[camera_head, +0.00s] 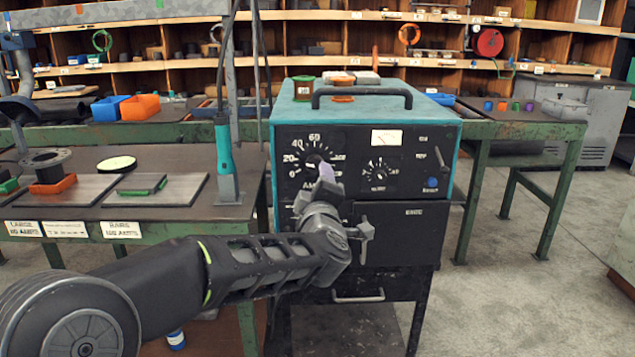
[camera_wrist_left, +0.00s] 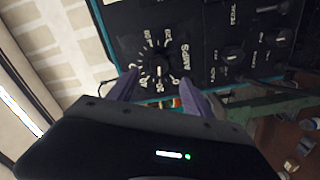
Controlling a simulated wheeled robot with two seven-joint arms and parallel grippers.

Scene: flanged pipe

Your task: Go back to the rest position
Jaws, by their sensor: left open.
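My left gripper (camera_head: 328,180) is in front of the teal and black welding machine (camera_head: 400,150), close to its large AMPS dial (camera_head: 310,162). In the left wrist view the open fingers of the left gripper (camera_wrist_left: 160,88) stand on either side of the AMPS dial (camera_wrist_left: 158,70), with nothing between them that I can see held. Whether the fingers touch the knob cannot be told. The flanged pipe (camera_head: 46,168) stands upright on an orange base on the table at the left. My right gripper is not in view.
A left workbench (camera_head: 160,150) carries plates, a round disc (camera_head: 116,164) and green bars. A green-framed table (camera_head: 520,118) stands at the right. The concrete floor (camera_head: 530,300) at the front right is clear.

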